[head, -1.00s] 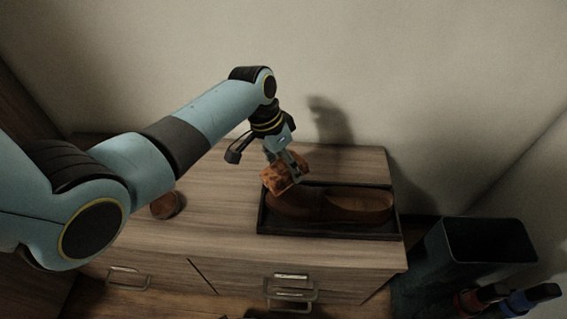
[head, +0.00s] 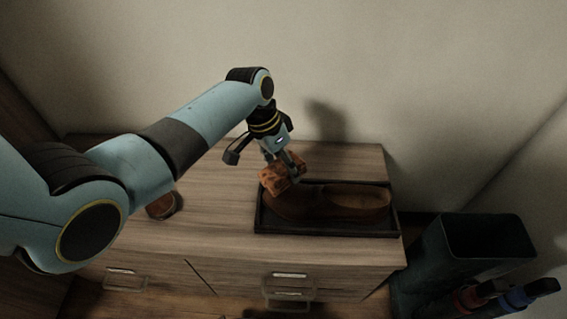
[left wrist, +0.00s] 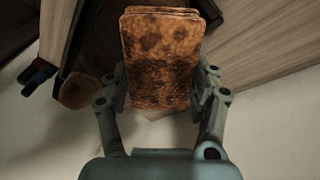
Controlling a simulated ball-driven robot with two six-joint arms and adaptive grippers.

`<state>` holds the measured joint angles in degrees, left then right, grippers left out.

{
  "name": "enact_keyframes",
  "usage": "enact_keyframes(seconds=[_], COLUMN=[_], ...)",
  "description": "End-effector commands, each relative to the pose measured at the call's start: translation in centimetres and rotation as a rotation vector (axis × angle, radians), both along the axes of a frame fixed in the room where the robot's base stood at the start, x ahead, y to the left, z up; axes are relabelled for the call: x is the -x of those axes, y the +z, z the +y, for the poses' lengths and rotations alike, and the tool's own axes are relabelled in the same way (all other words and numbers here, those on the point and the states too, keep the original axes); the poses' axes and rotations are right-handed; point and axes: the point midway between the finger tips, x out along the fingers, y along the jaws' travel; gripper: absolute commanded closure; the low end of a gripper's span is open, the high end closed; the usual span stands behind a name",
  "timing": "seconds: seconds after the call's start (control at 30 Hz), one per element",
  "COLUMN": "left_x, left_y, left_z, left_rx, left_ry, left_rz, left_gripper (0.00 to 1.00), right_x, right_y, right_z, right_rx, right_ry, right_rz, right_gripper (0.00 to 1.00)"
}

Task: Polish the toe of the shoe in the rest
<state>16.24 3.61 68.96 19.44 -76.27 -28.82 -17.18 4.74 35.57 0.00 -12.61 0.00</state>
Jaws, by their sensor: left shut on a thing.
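A brown shoe (head: 345,203) lies in a dark shallow tray-like rest (head: 330,233) on the wooden cabinet top. The shoe's toe is at the left and its open heel end at the right. My left gripper (head: 283,167) is shut on a mottled orange-brown cloth or pad (head: 278,180), held at the toe end of the shoe. Whether the pad touches the toe is hard to tell. In the left wrist view the pad (left wrist: 160,60) sits between the two fingers and hides most of the shoe. My right gripper is not in view.
A small round brown tin or pot (head: 163,206) stands on the cabinet top (head: 215,210) left of the rest, partly behind my arm. A dark open bin (head: 480,240) stands at the right of the cabinet. Drawer handles (head: 290,287) stick out in front.

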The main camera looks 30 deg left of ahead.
Motion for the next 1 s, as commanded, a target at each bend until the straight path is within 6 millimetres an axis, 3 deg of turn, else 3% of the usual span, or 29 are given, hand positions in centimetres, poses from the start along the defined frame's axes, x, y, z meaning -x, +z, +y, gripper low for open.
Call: enact_keyframes(seconds=[0.77, 1.0], left_x=[-0.2, 0.5], left_y=[-1.6, -1.2], left_z=[-0.4, -0.7], left_rx=[0.000, 0.000], left_ry=[0.000, 0.000], left_rz=[0.000, 0.001], left_gripper=[0.65, 0.65], right_x=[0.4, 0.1], right_y=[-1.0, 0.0], right_z=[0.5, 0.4], right_rx=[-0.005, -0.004], right_ry=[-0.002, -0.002], right_rz=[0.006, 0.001], right_gripper=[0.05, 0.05])
